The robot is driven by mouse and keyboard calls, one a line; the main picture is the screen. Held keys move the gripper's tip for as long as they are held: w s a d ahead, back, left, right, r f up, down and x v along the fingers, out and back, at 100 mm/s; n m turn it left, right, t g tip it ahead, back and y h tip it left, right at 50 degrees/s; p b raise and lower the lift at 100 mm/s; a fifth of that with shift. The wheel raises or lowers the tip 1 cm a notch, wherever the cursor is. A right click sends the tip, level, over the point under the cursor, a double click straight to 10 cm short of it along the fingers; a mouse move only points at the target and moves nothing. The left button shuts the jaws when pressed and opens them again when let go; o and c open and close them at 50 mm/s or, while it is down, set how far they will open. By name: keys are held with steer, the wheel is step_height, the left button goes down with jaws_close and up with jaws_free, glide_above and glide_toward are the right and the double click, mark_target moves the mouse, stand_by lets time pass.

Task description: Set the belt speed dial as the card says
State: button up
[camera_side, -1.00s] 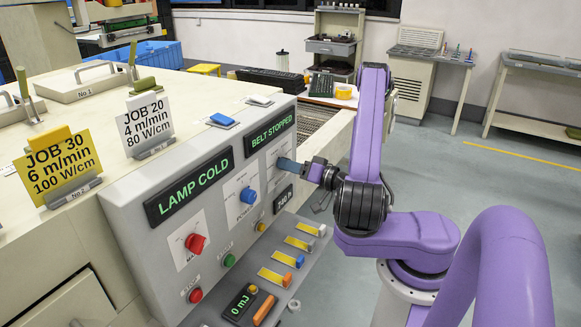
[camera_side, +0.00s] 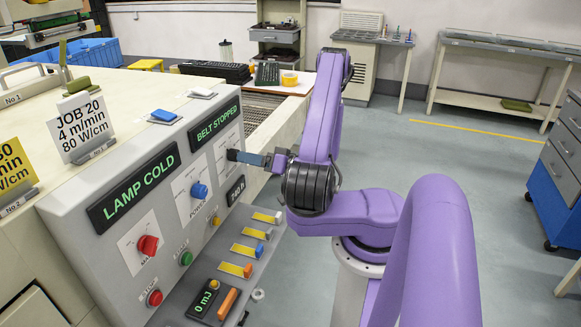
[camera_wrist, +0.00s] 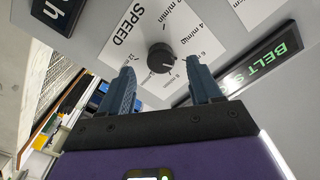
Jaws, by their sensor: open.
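The belt speed dial is a dark round knob (camera_wrist: 160,57) on a white plate marked SPEED with m/min figures, in the wrist view. I cannot clearly read its setting. My gripper (camera_side: 238,156) is open, its blue fingers pointing at the dial on the sloping grey panel. In the wrist view the fingers of my gripper (camera_wrist: 160,68) lie to either side of the knob, apparently short of it. A white card (camera_side: 79,127) reads JOB 20, 4 m/min, 80 W/cm. A yellow card (camera_side: 14,168), cut off at the left edge, shows 30, m/min and W/cm.
The panel has a LAMP COLD display (camera_side: 139,187), a BELT STOPPED display (camera_side: 214,125), a blue knob (camera_side: 199,191), a red knob (camera_side: 148,245), green and red buttons. A ledge (camera_side: 262,260) with several coloured levers juts out below.

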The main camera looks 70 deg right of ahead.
steer(key=s, duration=1.3)
steer(key=shift+s, duration=0.3)
